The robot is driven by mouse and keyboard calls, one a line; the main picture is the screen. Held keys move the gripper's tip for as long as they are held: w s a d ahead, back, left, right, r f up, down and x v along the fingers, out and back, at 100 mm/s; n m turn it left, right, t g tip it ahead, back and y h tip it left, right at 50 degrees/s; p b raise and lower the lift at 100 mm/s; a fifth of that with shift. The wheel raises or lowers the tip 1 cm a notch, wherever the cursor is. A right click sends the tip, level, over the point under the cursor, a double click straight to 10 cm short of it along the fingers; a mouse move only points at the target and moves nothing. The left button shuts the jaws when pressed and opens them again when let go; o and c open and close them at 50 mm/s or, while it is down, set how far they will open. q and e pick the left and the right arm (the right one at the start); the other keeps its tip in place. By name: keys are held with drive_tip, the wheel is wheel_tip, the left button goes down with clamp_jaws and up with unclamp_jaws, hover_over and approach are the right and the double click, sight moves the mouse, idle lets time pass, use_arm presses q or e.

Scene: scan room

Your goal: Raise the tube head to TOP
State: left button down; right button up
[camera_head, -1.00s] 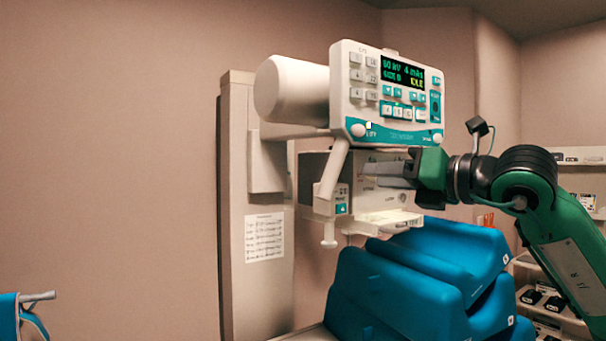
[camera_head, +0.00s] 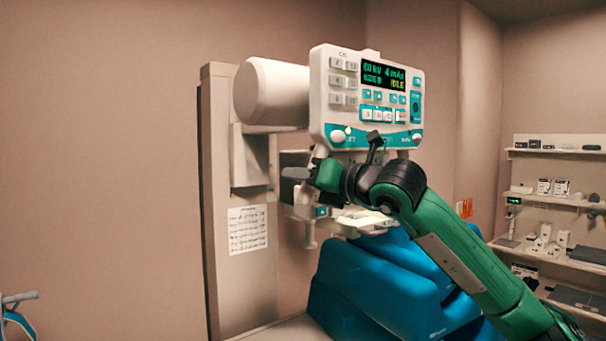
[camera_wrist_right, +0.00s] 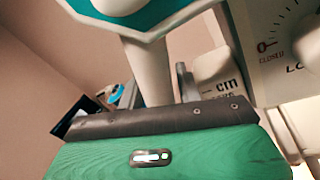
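The tube head is a white cylinder (camera_head: 270,93) with a control panel (camera_head: 342,120) on its front, held by a pale column (camera_head: 218,180). The panel display is lit green and yellow. My right gripper (camera_head: 293,176) is beneath the panel's lower left corner, in front of the collimator housing (camera_head: 322,212). In the right wrist view, a white handle bar (camera_wrist_right: 148,72) runs down from the panel's underside to behind my gripper's dark edge. The finger closure is hidden, so I cannot tell whether they hold the bar. My left gripper is not in view.
Blue cushions (camera_head: 370,285) are stacked under the tube head. A paper label (camera_head: 247,230) is on the column. Shelves (camera_head: 555,152) with small items stand at the right.

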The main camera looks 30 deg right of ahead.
drive_tip(key=shift+s, duration=0.1)
clamp_jaws()
drive_tip(key=p, duration=1.1)
approach(285, 75)
drive_tip(key=x, duration=0.5)
drive_tip(key=shift+b, duration=0.3)
unclamp_jaws()
drive_tip(key=b+v, duration=0.5)
drive_tip(key=v, duration=0.8)
drive_tip(key=shift+s, duration=0.3)
drive_tip(key=shift+d, duration=0.1)
